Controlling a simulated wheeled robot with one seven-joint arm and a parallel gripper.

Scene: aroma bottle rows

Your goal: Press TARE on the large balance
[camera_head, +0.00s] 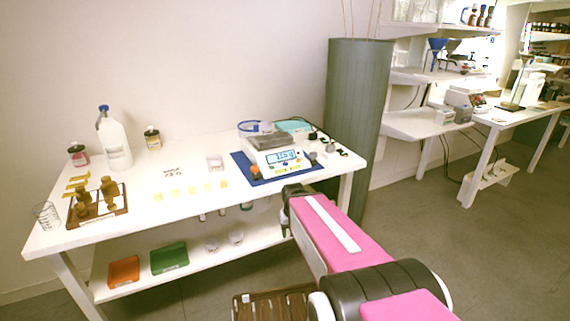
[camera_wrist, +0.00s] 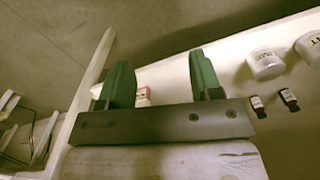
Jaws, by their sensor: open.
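The large balance (camera_head: 270,150) stands on a blue mat (camera_head: 248,176) at the right part of the white table, in the head view. It has a grey pan on top, a lit blue display with digits too small to read surely, and small coloured buttons along its front. I cannot tell which button is TARE. In the wrist view my gripper (camera_wrist: 159,72) is open, its two green fingers apart with nothing held. The balance does not show there. In the head view my arm ends near the table's front edge, below the balance; the fingers are not discernible.
The white table (camera_head: 130,222) also carries a white jug (camera_head: 113,145), a brown bottle rack (camera_head: 122,208) and several yellow blocks. Small dark objects lie right of the balance. A lower shelf holds a green tray (camera_head: 169,257) and a red tray (camera_head: 124,271). A grey-green column (camera_head: 352,110) stands behind.

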